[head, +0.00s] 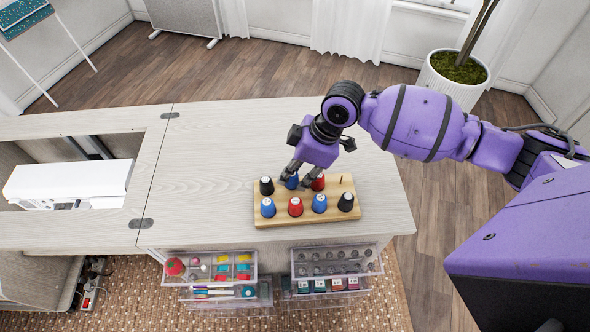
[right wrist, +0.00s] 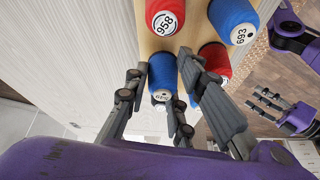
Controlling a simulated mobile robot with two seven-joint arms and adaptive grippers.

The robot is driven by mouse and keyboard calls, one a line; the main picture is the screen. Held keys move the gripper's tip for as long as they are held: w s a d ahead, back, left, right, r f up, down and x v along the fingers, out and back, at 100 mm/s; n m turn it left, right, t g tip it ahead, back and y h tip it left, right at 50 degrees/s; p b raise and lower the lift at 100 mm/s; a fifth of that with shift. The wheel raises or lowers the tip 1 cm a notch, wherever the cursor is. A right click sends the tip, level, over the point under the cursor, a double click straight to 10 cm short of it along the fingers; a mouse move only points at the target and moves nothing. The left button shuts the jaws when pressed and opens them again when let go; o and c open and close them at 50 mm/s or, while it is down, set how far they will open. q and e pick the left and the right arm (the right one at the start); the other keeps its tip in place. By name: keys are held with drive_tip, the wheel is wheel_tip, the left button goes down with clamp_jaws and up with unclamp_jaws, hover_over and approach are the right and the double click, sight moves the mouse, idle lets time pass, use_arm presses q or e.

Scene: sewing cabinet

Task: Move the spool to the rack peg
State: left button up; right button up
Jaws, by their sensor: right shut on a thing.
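The wooden rack (head: 331,213) stands on the cabinet top with coloured spools in two rows. My right gripper (head: 297,180) is shut on a blue spool (head: 292,183) in the back row, between a black spool (head: 266,186) and a red spool (head: 318,183). In the right wrist view this blue spool (right wrist: 162,72) sits between the fingers; I cannot tell whether it is clear of its peg. My left gripper (right wrist: 264,101) appears only at the right of the right wrist view, small and away from the rack.
The front row holds a blue (head: 268,207), a red (head: 296,206), another blue (head: 319,203) and a black spool (head: 346,202). Clear drawers (head: 210,267) with sewing supplies stick out below the front edge. A white machine (head: 68,184) sits at left. The cabinet top (head: 205,170) left of the rack is clear.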

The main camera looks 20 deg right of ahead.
drive_tip(key=o, duration=1)
drive_tip(key=v, duration=1.2)
